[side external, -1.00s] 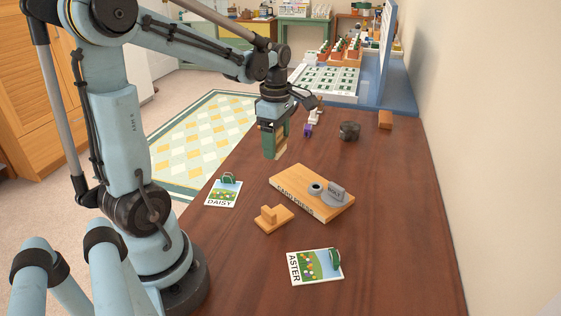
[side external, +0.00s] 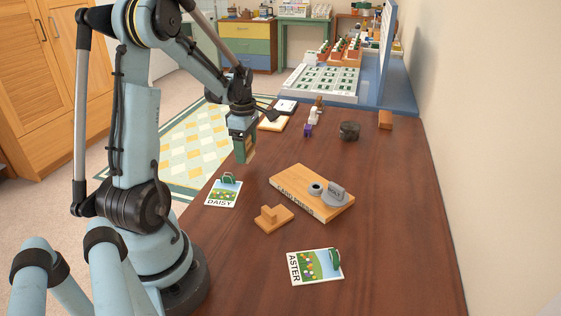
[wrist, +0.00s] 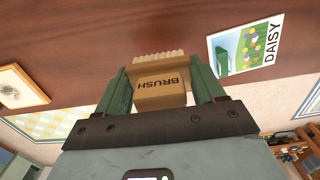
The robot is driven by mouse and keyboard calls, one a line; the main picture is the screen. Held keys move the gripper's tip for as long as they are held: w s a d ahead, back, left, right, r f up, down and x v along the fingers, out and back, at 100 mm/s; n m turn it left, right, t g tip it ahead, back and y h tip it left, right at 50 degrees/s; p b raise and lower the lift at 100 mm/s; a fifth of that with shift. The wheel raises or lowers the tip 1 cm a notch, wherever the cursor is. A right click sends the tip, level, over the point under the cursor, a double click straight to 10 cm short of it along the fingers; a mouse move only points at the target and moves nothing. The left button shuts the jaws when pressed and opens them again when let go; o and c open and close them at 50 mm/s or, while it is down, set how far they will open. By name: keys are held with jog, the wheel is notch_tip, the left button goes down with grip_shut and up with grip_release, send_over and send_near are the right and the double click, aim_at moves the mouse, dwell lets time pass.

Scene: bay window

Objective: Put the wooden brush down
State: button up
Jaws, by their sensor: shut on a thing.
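The wooden brush (wrist: 160,82) is between the two green fingers of my gripper (wrist: 160,90) in the wrist view. In the side view the gripper points down near the left edge of the dark wooden table (side external: 390,220), beyond the DAISY card (side external: 223,194). The brush is mostly hidden by the fingers there, and its gap to the tabletop is hard to tell.
A wooden press (side external: 290,183) carries a grey ring and a grey piece. A stepped wooden block (side external: 273,219) and an ASTER card (side external: 315,267) lie nearer. Behind are a framed board (side external: 274,123), a purple item (side external: 308,130) and a dark object (side external: 349,130). The table's right side is clear.

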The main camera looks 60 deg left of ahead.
jog(key=shift+f, duration=1.75)
jog(key=shift+f, duration=0.1)
jog(key=o, duration=1)
